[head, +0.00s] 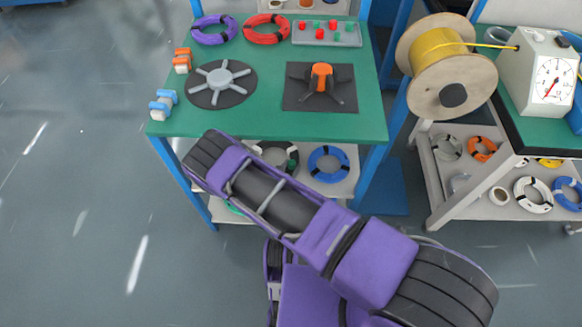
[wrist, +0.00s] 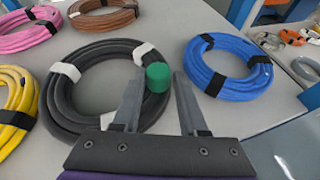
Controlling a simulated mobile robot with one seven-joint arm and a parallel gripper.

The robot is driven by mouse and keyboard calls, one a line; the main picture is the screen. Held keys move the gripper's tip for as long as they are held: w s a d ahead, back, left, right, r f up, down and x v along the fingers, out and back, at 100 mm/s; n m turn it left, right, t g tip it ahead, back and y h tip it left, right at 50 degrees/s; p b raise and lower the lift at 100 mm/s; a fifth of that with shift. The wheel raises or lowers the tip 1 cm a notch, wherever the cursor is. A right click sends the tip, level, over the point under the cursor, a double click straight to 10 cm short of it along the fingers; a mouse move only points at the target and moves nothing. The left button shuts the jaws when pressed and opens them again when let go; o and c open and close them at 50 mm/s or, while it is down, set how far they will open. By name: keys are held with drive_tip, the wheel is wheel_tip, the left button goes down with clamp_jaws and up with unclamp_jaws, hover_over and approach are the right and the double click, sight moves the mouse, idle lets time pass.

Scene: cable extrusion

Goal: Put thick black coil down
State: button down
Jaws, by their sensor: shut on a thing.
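The thick black coil (wrist: 66,100) with white ties lies flat on the grey lower shelf in the wrist view, left of a blue coil (wrist: 228,72). In the head view, part of the black coil (head: 293,158) shows under the green table, partly hidden by my arm. My gripper is shut on the coil; the exact contact is hard to see. In the head view the fingers are hidden.
Pink (wrist: 25,32), brown (wrist: 103,13) and yellow (wrist: 16,102) coils lie around the black one. The green tabletop (head: 215,122) is above the shelf. A cart (head: 450,205) with more coils stands at the right. The floor at the left is clear.

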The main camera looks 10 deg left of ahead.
drive_tip(key=shift+c, duration=2.2)
unclamp_jaws()
drive_tip(key=p+v, duration=0.2)
drive_tip(key=v, duration=1)
